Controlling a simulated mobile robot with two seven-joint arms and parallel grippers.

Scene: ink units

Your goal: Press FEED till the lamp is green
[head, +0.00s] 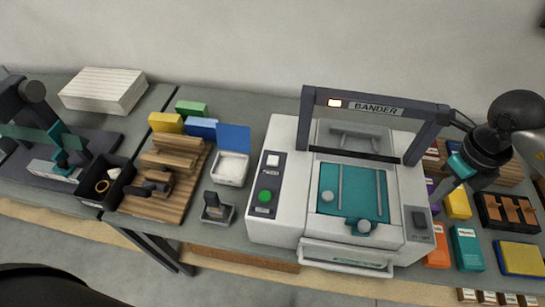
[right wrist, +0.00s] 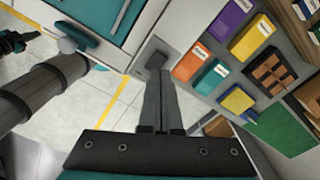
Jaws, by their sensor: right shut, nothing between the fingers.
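The white banding machine marked BANDER (head: 284,225) stands on the bench. The left panel has a white square key (head: 273,160) and a round green button (head: 265,197). A dark key (head: 420,220) sits on the grey plate at the right front; it also shows in the right wrist view (right wrist: 157,60). I cannot read which control is marked FEED. My right gripper (head: 437,196) is shut and empty, above the machine's right side; in the wrist view its fingertips (right wrist: 158,72) overlap the dark key's plate. Contact cannot be told.
Purple, orange, yellow and teal boxes (head: 467,250) stand right of the machine, close to my right arm. A dark tray with brown pieces (head: 507,212) lies beyond. A white tub (head: 230,170), a small stamp (head: 214,210) and a wooden stand (head: 170,170) are to the left.

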